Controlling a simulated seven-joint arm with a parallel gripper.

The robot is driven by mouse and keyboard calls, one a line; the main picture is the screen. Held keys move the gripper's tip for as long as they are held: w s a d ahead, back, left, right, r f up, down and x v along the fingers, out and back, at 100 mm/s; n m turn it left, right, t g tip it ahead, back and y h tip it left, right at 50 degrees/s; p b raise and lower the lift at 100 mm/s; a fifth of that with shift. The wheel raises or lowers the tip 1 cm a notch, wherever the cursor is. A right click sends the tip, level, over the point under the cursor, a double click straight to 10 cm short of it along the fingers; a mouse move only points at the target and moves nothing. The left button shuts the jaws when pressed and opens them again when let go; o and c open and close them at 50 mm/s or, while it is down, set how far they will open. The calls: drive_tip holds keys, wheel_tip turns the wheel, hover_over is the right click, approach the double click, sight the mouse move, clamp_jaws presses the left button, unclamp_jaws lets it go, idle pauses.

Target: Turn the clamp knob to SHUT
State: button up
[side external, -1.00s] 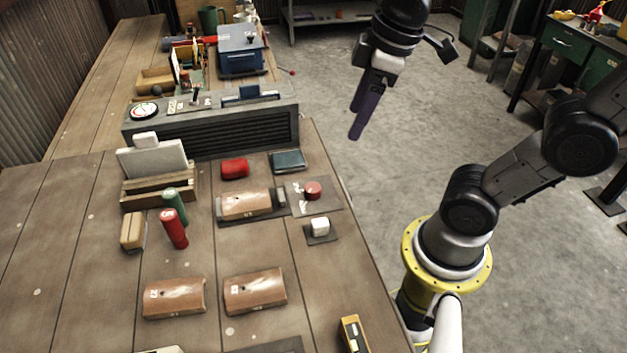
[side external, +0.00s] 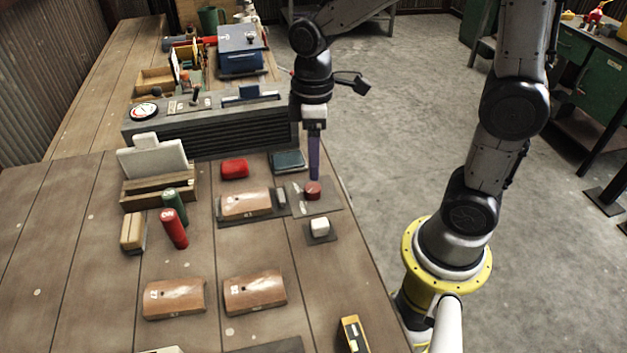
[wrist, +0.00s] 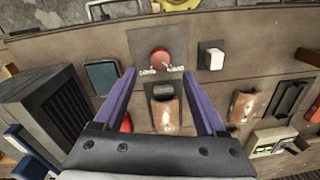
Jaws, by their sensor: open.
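The red round clamp knob (side external: 313,190) stands on a dark plate near the bench's right edge; in the wrist view the knob (wrist: 159,60) has a pale mark and two small labels below it, too blurred to read surely. The clamp (side external: 281,200) beside it has a brown curved piece (side external: 245,204) lying in it; the wrist view also shows this piece (wrist: 166,116). My gripper (side external: 314,178) points down with purple fingers just above or behind the knob. In the wrist view my gripper (wrist: 157,72) is open, its fingers apart on either side of the knob, holding nothing.
A white block-shaped knob (side external: 320,226) on its own plate stands close by. A dark teal box (side external: 288,161) and a red object (side external: 235,169) lie behind. A grey ribbed housing (side external: 220,135) rises at the back. Two loose brown pieces lie in front.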

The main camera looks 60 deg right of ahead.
sight(314, 187)
wheel_tip(314, 187, down, 7)
drive_tip(key=shift+s+a+r, duration=0.1)
drive_tip(key=shift+a, duration=0.05)
clamp_jaws()
idle(0.5)
